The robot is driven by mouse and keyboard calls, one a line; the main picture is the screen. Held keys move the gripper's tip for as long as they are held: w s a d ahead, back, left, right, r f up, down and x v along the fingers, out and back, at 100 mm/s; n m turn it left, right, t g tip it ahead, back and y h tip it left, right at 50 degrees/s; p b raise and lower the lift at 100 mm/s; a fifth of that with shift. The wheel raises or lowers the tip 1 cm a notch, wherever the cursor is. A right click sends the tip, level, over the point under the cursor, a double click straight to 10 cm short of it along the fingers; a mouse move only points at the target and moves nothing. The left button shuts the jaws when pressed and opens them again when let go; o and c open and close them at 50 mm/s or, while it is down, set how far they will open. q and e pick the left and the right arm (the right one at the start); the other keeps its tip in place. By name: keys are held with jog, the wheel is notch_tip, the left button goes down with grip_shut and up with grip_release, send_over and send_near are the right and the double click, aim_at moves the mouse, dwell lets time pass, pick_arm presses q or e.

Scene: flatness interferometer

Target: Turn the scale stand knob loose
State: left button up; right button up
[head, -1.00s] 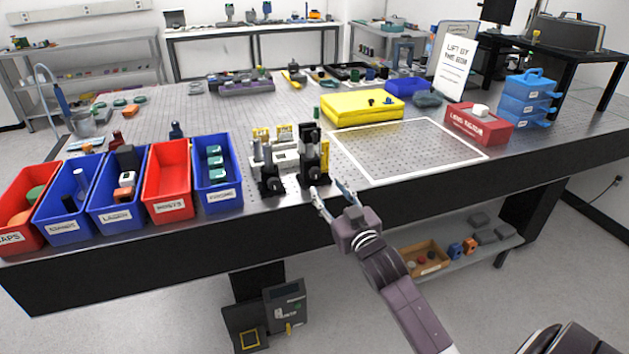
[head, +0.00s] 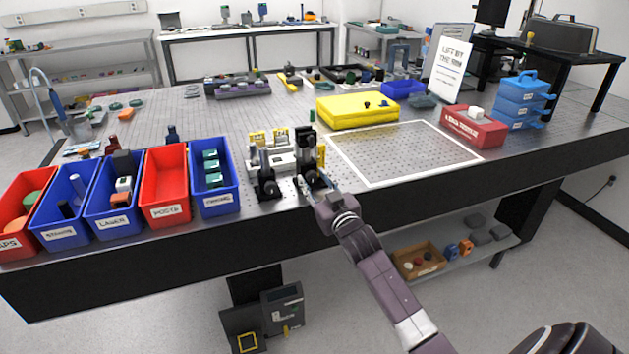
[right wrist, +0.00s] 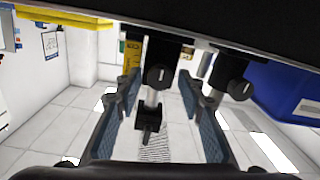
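The scale stand (head: 308,172) is a black upright with a yellow scale strip, at the table's front edge. In the right wrist view, which is upside down, its yellow scale (right wrist: 132,54) and round black knob (right wrist: 158,76) show. My right gripper (head: 316,184) is open in front of the stand. In the wrist view the right gripper's fingers (right wrist: 160,108) lie on either side of the knob, with gaps showing; I cannot tell how deep the knob sits between them. A similar black stand (head: 267,178) with a knob (right wrist: 240,88) stands beside it. My left gripper is not in view.
Labelled blue and red bins, the nearest a blue bin (head: 214,178), stand left of the stands. A white-outlined area (head: 405,152) to the right is clear. A yellow box (head: 357,111) and a red box (head: 473,127) lie beyond it.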

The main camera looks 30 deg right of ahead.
grip_shut()
jog(key=shift+n, duration=0.4)
jog(key=shift+r+n+p, duration=0.1)
jog(key=shift+n+p, duration=0.55)
jog(key=shift+n, duration=0.35)
jog(key=n+p, duration=0.1)
jog(key=n, duration=0.2)
jog(key=shift+n, duration=0.3)
jog(key=n+p, duration=0.1)
jog(key=n, duration=0.4)
jog(key=shift+a, duration=0.1)
jog(key=n, duration=0.5)
jog(key=shift+f+n+p, duration=0.2)
jog(key=shift+n+p, duration=0.1)
jog(key=shift+p, duration=0.05)
